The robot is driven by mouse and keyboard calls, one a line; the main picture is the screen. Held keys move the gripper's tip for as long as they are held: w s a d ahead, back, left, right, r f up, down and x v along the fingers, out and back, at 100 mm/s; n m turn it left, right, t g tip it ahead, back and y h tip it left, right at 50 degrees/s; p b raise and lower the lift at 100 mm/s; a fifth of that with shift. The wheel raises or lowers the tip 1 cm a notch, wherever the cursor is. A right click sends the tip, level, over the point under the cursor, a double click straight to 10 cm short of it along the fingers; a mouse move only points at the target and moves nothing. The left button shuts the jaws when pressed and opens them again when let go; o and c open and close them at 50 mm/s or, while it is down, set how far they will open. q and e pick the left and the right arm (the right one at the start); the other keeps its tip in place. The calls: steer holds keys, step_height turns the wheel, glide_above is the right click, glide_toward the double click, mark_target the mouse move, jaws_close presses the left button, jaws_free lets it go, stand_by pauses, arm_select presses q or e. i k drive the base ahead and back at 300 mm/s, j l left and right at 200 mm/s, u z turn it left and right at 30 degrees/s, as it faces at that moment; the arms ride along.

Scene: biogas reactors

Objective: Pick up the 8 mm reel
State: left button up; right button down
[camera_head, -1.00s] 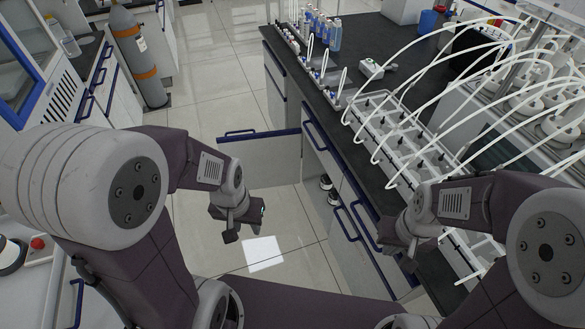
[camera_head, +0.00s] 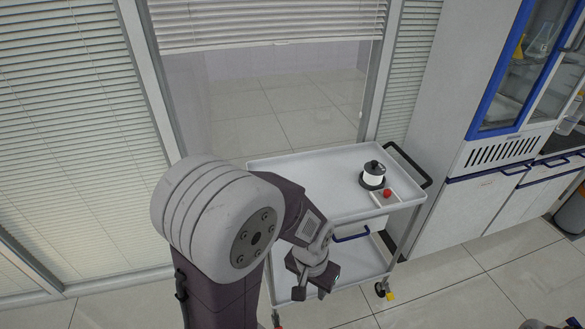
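No reel marked 8 mm can be made out in this view. A small round black-and-white object (camera_head: 373,175) with a dark knob on top stands on the cart's upper shelf; I cannot tell whether it is a reel. My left gripper (camera_head: 312,291) is in front of the cart, lower in the picture than the upper shelf and apart from that object. Its fingers look spread, with nothing between them.
A white two-shelf cart (camera_head: 296,202) on casters stands before a window with blinds (camera_head: 75,130). A red button (camera_head: 387,193) sits beside the round object. A white cabinet (camera_head: 493,205) with blue trim stands at the right.

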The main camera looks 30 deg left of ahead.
mark_target(374, 171)
steer(key=u, duration=0.5)
steer(key=i+l+u, duration=0.25)
steer(key=u, duration=0.15)
steer(key=i+l+u, duration=0.55)
steer(key=l+u, duration=0.25)
steer(key=i+l+u, duration=0.15)
steer(key=l+u, duration=0.3)
